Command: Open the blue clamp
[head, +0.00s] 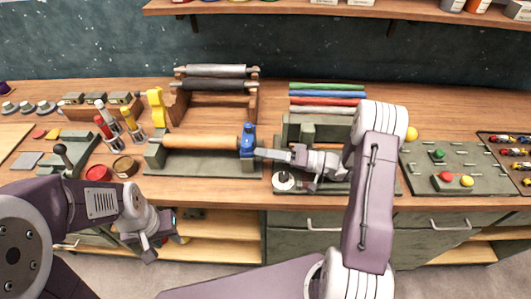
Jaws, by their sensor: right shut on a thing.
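The blue clamp (248,141) stands upright at the right end of a wooden roller (200,142), which lies in a grey-green stand (185,168) on the workbench. My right gripper (262,154) reaches in from the right at the clamp's lower right side and is shut on it; the contact is small in view. A yellow clamp part (156,106) stands raised at the left end of the same stand. My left gripper (165,246) hangs low in front of the bench edge, away from the clamp, with its fingers apart and empty.
A rack with a dark roller (220,85) stands behind. Coloured rolls (327,99) lie behind my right forearm. Markers (104,127), a red jar (98,173) and a lever (63,153) stand left. A panel with coloured knobs (420,172) lies right. A shelf (330,11) runs above.

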